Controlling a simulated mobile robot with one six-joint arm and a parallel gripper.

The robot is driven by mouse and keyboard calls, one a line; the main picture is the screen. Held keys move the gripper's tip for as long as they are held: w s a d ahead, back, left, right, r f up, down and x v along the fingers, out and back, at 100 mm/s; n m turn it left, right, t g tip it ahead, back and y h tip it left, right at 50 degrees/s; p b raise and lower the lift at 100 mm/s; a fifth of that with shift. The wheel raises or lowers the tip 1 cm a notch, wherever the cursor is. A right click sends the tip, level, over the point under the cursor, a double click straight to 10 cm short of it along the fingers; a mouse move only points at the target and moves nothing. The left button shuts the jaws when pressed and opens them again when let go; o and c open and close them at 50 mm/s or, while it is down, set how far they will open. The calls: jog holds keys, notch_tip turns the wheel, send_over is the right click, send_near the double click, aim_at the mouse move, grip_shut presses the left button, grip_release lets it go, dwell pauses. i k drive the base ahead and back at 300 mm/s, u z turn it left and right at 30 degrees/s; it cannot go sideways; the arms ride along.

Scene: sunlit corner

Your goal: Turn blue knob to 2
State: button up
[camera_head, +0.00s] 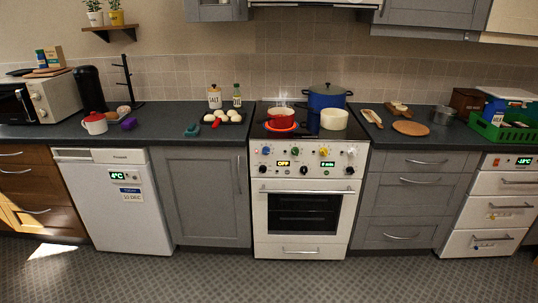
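The white stove (303,195) stands in the middle of the counter row, with a control panel across its upper front. A lit display (283,163) reads OFF. My gripper is not in view.
A blue pot (327,97), a cream pot (334,119) and red cookware (280,122) stand on the hob. The oven door (303,214) is shut. The patterned floor (300,280) before the stove is clear. A white fridge (118,205) stands left, a drawer freezer (490,210) right.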

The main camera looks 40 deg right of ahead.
aim_at(267, 150)
jog(key=i, duration=0.85)
jog(key=u, duration=0.05)
